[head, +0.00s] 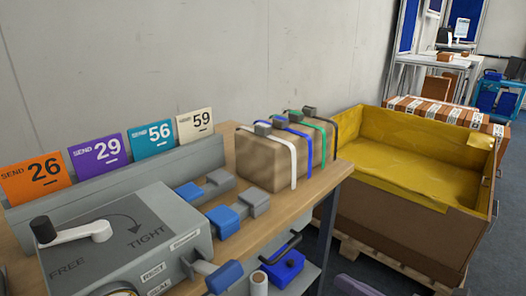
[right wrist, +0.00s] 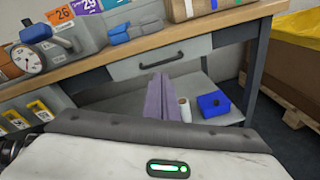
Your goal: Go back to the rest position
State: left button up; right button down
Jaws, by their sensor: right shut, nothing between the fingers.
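My right gripper (right wrist: 158,97) shows in the right wrist view as two purple-grey fingers lying together, shut and empty. They are in front of the workbench (right wrist: 80,73), below the level of its top, with the drawer behind them. In the head view only a purple-grey part of the right gripper (head: 358,286) shows at the bottom edge, right of the bench. My left gripper is in neither view.
A blue item (right wrist: 213,104) and white roll (right wrist: 185,109) are under the benchtop.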

jog(key=s+a+f+n+g+h+p, duration=0.1)
jog(key=s+f+n, duration=0.7)
jog(key=n, duration=0.9)
jog(key=s+a+f+n+g+h+p, duration=0.2)
jog(key=s+f+n+h+p, duration=0.4)
jog(key=n, duration=1.2)
notch_tip(320, 180, down, 3)
jog(key=shift+s+a+r+g+h, duration=0.15)
jog(key=shift+s+a+g+h, duration=0.35)
jog(key=shift+s, duration=0.7)
jog(key=shift+d, duration=0.2)
